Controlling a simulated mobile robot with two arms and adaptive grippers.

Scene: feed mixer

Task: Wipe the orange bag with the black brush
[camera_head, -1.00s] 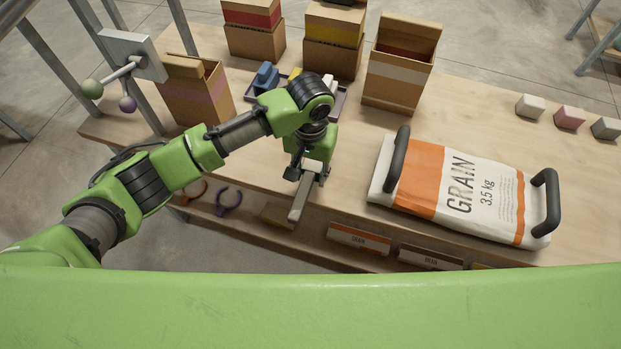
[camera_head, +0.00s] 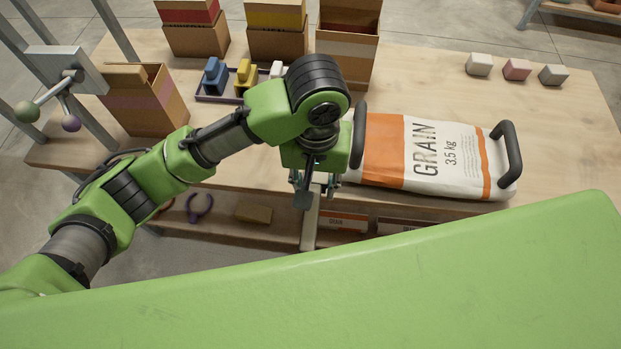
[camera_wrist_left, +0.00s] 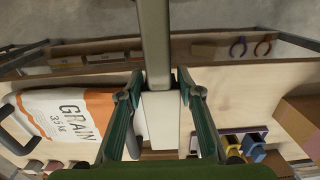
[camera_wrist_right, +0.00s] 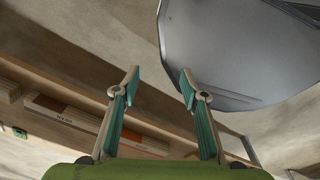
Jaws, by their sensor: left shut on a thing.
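The orange and white grain bag (camera_head: 430,158) lies flat on the wooden table, with a dark handle at each end. It also shows at the left of the left wrist view (camera_wrist_left: 62,118). My left gripper (camera_head: 314,187) is at the table's front edge, just left of and in front of the bag. It is shut on a long pale grey tool (camera_wrist_left: 155,45) that hangs down past the edge (camera_head: 311,228). No black bristles show on it, so I cannot tell whether it is the brush. My right gripper (camera_wrist_right: 158,82) is open and empty, low in front of the shelf.
A purple tray (camera_head: 207,98) with blue, yellow and white pieces stands behind my left arm. Several cardboard boxes (camera_head: 276,44) line the back. Three small blocks (camera_head: 516,69) sit at the far right. A lever mount (camera_head: 66,70) stands at left.

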